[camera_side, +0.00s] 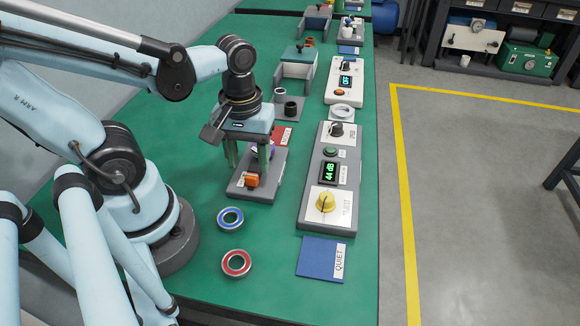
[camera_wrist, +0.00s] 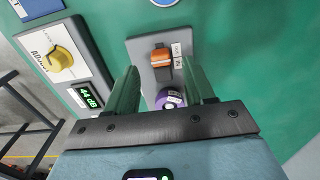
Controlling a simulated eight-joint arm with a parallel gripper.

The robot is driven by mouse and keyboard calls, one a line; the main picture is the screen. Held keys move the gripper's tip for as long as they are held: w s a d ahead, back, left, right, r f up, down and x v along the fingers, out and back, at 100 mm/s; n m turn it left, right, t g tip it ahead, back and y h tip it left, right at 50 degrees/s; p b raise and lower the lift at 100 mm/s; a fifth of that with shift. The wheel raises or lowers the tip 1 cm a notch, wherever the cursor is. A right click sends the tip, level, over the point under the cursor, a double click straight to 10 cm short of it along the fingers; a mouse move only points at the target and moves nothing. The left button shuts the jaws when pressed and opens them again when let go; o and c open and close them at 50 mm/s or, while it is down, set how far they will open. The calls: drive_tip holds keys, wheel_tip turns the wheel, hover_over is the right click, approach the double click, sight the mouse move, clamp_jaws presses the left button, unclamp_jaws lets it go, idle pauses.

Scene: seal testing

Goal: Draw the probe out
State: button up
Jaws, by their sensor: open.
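A grey plate (camera_side: 240,188) lies on the green bench under my gripper (camera_side: 248,162). It carries an orange block (camera_side: 252,180) at its near end and a purple round part (camera_side: 271,149), mostly behind a finger. In the wrist view, the orange block (camera_wrist: 161,57) stands beyond the fingers and the purple part (camera_wrist: 168,98), with a white label, lies between them near the palm. My gripper (camera_wrist: 161,80) is open, its two green fingers apart and pointing down. I cannot tell which part is the probe; contact with the purple part is unclear.
To the right stands a grey console (camera_side: 313,190) with a yellow knob (camera_side: 326,202) and a display reading 44 dB. A blue-ringed bearing (camera_side: 220,217) and a red-ringed one (camera_side: 226,263) lie in front. A blue QUIET card (camera_side: 315,257) lies nearby. More fixtures stand behind.

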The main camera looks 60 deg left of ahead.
sight(254, 175)
wheel_tip(254, 175, up, 8)
drive_tip(key=shift+f, duration=0.15)
idle(0.4)
drive_tip(key=w+f+m+t, duration=0.1)
drive_tip(key=w+m+t, duration=0.6)
drive_tip(key=w+m, duration=0.1)
drive_tip(key=shift+w+d+m, duration=0.25)
drive_tip(key=shift+d+m, duration=0.05)
drive_tip(key=shift+m, duration=0.2)
drive_tip(key=shift+o, duration=0.3)
idle(0.7)
